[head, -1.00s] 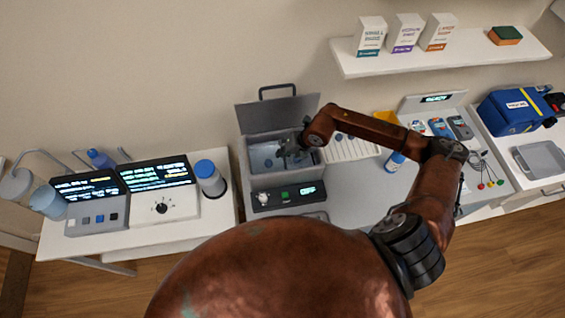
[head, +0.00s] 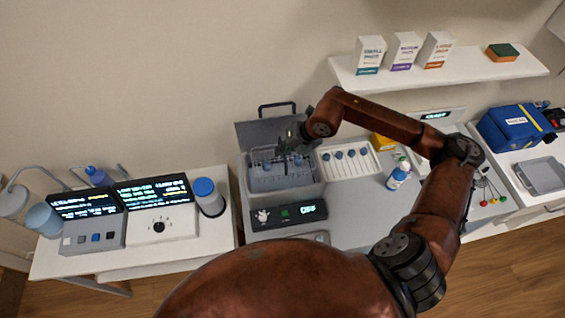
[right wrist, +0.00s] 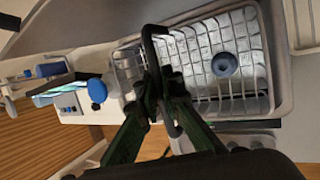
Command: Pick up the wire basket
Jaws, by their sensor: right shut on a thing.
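The wire basket (head: 272,177) is in the opening of the grey bath (head: 246,213) and holds small blue-topped items. In the right wrist view its metal mesh (right wrist: 199,52) shows, with one round blue item (right wrist: 225,64) inside. My right gripper (head: 290,150) is above the basket. In the right wrist view my right gripper (right wrist: 165,78) is shut on the basket's dark arched handle (right wrist: 148,36). I cannot tell how far the basket's bottom is from the bath floor. My left gripper is not in view.
The bath's lid (head: 262,132) stands open behind. A white rack (head: 352,172) and a blue-labelled bottle (head: 398,176) are to the right. Two lit consoles (head: 160,208) and a blue-capped jar (head: 208,198) are to the left. A shelf (head: 440,75) with boxes hangs above right.

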